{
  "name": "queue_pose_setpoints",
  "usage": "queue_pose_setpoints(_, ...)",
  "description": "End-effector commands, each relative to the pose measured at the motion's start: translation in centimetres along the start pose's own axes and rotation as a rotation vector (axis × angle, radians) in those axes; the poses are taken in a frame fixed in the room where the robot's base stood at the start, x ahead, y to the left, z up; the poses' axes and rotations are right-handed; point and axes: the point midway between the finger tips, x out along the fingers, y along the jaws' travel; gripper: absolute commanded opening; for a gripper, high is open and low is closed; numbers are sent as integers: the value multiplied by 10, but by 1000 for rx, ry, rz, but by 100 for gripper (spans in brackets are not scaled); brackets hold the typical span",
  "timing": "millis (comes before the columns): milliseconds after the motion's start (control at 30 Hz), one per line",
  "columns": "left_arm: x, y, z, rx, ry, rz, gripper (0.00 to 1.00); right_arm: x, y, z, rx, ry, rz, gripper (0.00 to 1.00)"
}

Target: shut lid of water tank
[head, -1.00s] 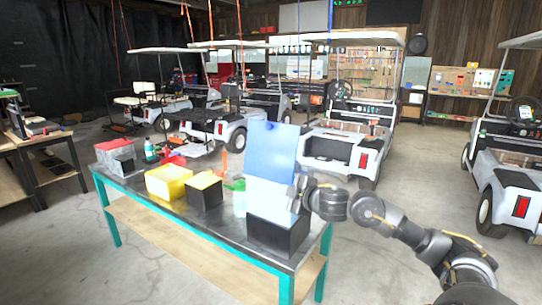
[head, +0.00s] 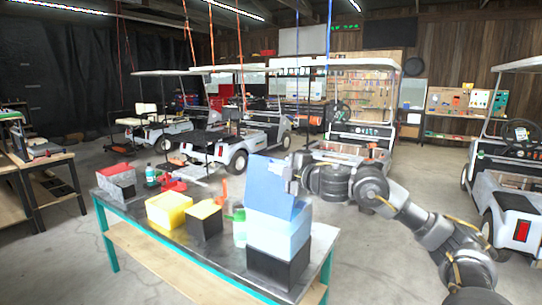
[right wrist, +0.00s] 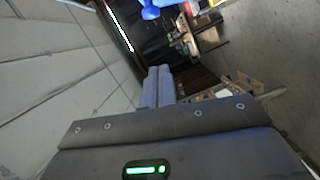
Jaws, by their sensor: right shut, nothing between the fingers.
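The water tank is a pale blue, see-through box (head: 277,236) at the near right end of the table. Its blue lid (head: 268,182) stands raised, open, above it. My right gripper (head: 291,172) is at the lid's right edge, above the tank's rim; I cannot tell whether it touches the lid. In the right wrist view its fingers (right wrist: 157,86) are shut together with nothing between them. A blue piece (right wrist: 160,6) shows at that view's top edge; I cannot tell what it is. My left gripper is not in view.
A black block (head: 277,270) is beneath the tank on the steel table (head: 215,255). A green-capped bottle (head: 239,228), a black-and-yellow box (head: 204,220) and a yellow bin (head: 168,209) stand to its left.

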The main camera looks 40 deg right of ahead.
Motion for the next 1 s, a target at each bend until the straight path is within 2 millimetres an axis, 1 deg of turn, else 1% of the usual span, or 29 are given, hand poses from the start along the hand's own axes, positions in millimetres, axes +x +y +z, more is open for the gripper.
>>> queue_pose_setpoints(33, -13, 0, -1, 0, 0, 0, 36, 11, 7, -4, 8, 5, 1, 0)
queue_pose_setpoints(200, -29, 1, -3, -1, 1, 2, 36, 47, 4, -2, 7, 2, -1, 0)
queue_pose_setpoints(267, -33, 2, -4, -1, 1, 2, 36, 58, 4, -3, 5, 3, -1, 0)
queue_pose_setpoints(300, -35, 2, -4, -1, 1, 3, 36, 58, 1, 7, 0, -3, -5, 0)
queue_pose_setpoints(400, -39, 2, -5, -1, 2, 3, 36, 60, 0, 21, -1, -2, -4, 0)
queue_pose_setpoints(533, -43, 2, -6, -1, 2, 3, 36, 64, 0, 32, -1, 0, -3, 0)
queue_pose_setpoints(700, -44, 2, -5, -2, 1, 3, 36, 64, -1, 38, -1, 0, -2, 0)
queue_pose_setpoints(1000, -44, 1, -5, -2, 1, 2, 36, 64, -1, 39, -1, 0, -1, 0)
